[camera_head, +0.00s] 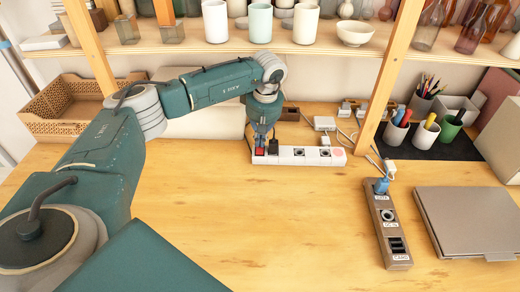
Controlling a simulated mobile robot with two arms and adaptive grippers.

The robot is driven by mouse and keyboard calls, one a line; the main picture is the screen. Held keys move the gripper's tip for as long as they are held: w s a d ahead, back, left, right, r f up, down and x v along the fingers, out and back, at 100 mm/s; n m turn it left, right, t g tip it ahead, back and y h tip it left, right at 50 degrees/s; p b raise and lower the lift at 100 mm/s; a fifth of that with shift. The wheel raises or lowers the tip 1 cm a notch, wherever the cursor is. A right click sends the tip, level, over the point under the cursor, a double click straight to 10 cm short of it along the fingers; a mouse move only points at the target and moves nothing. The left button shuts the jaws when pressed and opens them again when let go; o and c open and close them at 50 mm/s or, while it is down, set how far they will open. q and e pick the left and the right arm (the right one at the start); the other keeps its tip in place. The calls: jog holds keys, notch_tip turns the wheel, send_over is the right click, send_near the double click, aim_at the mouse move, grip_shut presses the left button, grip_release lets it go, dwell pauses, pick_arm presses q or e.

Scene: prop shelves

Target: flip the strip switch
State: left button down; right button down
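A white power strip (312,156) lies on the wooden desk near the middle of the head view. A red switch (259,150) shows at its left end, with a dark plug (273,147) beside it and round sockets further right. My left gripper (264,138) points down right over the switch end of the strip. Its fingertips are small and partly merge with the switch and plug, so I cannot tell whether they touch the switch or how far apart they are. My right gripper is out of view.
Pen cups (396,131) stand on a dark mat behind. A wooden shelf post (388,78) rises right of the strip. The front desk is clear.

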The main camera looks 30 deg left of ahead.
pick_arm(q)
jog(key=shift+s+f, duration=0.1)
jog(key=shift+f, duration=0.2)
jog(key=shift+r, duration=0.15)
jog(key=shift+r+p, duration=0.5)
jog(key=shift+r, duration=0.1)
jog(key=shift+r+p, duration=1.8)
jog(key=shift+r, duration=1)
jog(key=shift+f, duration=0.1)
